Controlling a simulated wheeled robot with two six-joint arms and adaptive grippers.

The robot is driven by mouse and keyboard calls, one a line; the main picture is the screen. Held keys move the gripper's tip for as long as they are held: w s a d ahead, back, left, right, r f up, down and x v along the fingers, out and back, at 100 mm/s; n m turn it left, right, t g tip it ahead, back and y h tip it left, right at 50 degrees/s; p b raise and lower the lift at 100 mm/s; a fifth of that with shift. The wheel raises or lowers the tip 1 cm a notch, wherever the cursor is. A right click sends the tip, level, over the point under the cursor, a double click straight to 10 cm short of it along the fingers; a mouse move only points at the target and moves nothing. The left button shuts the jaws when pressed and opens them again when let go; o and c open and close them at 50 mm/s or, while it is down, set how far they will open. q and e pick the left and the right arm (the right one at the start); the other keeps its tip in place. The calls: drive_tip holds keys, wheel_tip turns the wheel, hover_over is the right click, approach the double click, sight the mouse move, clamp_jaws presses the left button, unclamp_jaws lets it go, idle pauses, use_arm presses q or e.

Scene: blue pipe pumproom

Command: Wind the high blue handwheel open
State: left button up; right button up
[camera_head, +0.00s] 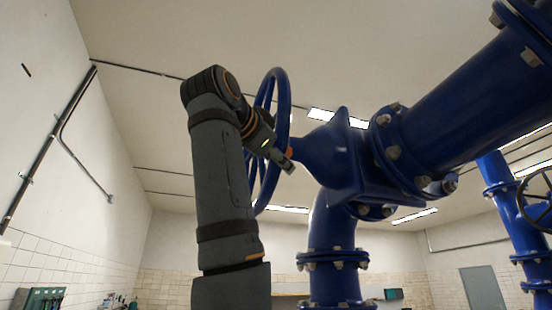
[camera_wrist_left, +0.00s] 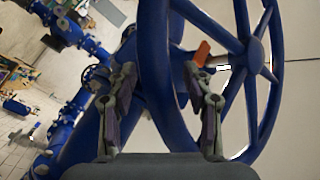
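The high blue handwheel (camera_head: 285,105) stands nearly edge-on in the head view, left of the blue valve body (camera_head: 332,155). My left gripper (camera_head: 286,158) is at the wheel, partly hidden behind my wrist. In the left wrist view the thick rim of the handwheel (camera_wrist_left: 160,75) runs between the two fingers of my left gripper (camera_wrist_left: 162,75). The fingers are spread, with a gap visible on each side of the rim. A small orange piece (camera_wrist_left: 202,53) shows beside the right fingertip, near the spokes. My right gripper is in neither view.
A large blue flanged pipe (camera_head: 455,95) extends right from the valve, and a vertical pipe (camera_head: 330,235) drops below it. Another blue pipe with a smaller wheel (camera_head: 535,200) stands at the far right. Free space lies left of my arm, towards the white wall (camera_head: 45,130).

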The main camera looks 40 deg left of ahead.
use_arm(q)
drive_tip(key=v, duration=1.2)
drive_tip(key=shift+w, duration=0.1)
